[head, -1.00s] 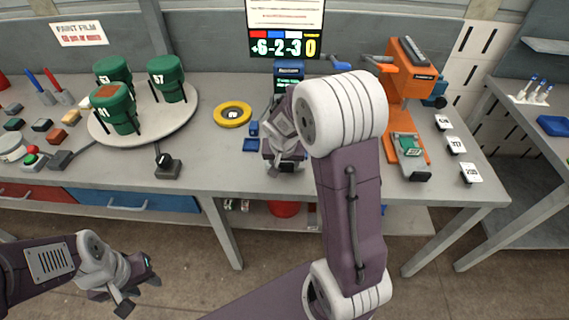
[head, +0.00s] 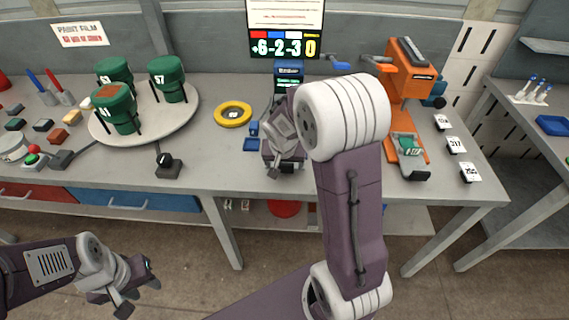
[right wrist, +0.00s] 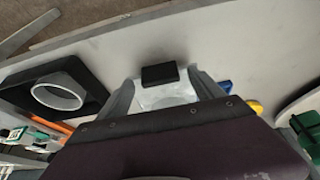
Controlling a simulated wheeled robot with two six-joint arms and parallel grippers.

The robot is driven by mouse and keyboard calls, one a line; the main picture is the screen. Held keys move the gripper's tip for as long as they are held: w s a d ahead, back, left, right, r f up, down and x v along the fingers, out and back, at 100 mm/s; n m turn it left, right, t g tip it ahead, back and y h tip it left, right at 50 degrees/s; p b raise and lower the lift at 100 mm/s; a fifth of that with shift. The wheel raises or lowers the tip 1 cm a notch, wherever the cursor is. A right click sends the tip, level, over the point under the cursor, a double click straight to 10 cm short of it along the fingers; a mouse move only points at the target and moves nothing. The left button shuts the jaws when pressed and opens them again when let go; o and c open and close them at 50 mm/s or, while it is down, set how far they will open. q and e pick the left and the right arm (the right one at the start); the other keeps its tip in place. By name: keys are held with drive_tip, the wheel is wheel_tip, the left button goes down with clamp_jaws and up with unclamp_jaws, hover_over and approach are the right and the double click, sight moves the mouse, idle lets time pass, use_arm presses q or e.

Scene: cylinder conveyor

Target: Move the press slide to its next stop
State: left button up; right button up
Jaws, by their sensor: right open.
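The orange press (head: 411,75) stands at the right of the bench. Its slide, with a green block (head: 407,146) on it and a dark handle (head: 414,174) at the front, lies on the orange base. Green and orange parts also show at the left edge of the right wrist view. My right gripper (head: 284,158) is over the middle of the bench, left of the press and apart from the slide. In the right wrist view its fingers (right wrist: 162,92) are spread, with a dark block between them in the picture. My left gripper (head: 133,288) hangs low in front of the bench, away from everything.
A round white plate (head: 180,130) carries green cylinders at the left. A yellow ring (head: 233,113) lies mid-bench. Numbered white cards (head: 456,145) lie right of the press. A sign (head: 285,44) reads +6-2-3 0.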

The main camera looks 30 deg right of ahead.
drive_tip(key=p+v, duration=0.1)
drive_tip(key=v, duration=0.7)
drive_tip(key=shift+s+r, duration=0.2)
drive_tip(key=shift+r, duration=0.15)
drive_tip(key=shift+a, duration=0.15)
drive_tip(key=s+a+f+n+g+y, duration=0.1)
drive_tip(key=s+a+f+n, duration=0.2)
drive_tip(key=s, duration=0.3)
drive_tip(key=s+a+f+n+g+y, duration=0.1)
drive_tip(key=s+a+f+n, duration=0.2)
drive_tip(key=s, duration=0.4)
wheel_tip(320, 180, down, 2)
drive_tip(key=shift+s+a+f+g+y+p, duration=0.1)
drive_tip(key=shift+s+a+g+y+p, duration=0.2)
drive_tip(key=shift+a, duration=0.55)
